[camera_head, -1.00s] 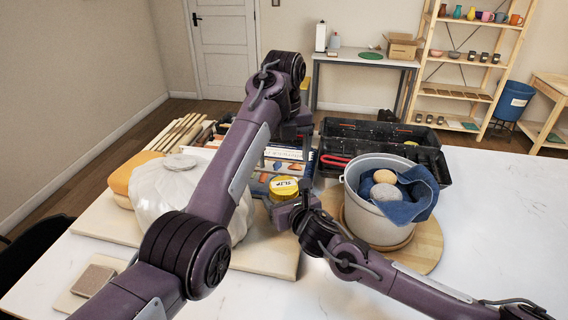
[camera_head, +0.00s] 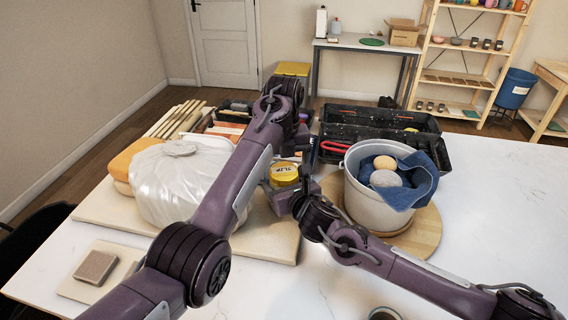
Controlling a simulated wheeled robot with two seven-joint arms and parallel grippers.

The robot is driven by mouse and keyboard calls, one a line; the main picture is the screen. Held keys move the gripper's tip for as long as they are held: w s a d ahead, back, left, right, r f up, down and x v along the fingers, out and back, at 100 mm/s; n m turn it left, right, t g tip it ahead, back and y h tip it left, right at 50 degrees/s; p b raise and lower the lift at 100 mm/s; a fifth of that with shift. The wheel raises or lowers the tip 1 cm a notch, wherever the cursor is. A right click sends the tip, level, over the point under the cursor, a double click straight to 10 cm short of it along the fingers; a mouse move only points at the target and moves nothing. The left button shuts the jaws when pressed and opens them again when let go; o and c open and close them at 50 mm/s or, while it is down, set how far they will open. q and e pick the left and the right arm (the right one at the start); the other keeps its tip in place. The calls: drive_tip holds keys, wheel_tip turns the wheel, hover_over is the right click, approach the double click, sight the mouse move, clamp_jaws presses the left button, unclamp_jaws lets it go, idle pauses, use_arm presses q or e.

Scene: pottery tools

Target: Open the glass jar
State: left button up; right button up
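The glass jar has a yellow lid (camera_head: 285,172) marked "SLIP" and stands near the middle of the table. Most of its body is hidden behind my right gripper (camera_head: 279,197), which comes in from the right, low against the jar. Its fingers are hidden, so I cannot tell how far they are closed. My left arm reaches over from the left and bends down, with my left gripper (camera_head: 297,150) just behind and above the lid. Its fingertips are dark and partly covered, so neither its opening nor contact with the lid is clear.
A grey bucket (camera_head: 369,205) with a blue cloth and round sponges stands close on the right, on a round wooden board (camera_head: 425,238). A bagged lump (camera_head: 170,190) is on the left. Black trays (camera_head: 345,122) lie behind.

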use_arm(q)
drive_tip(key=c, duration=0.9)
drive_tip(key=n, duration=0.7)
drive_tip(key=shift+c, duration=0.2)
drive_tip(key=n, duration=0.6)
drive_tip(key=shift+r+n, duration=0.1)
drive_tip(key=shift+n, duration=0.3)
drive_tip(key=o, duration=1.1)
drive_tip(key=shift+d, duration=0.1)
drive_tip(key=shift+s, duration=0.1)
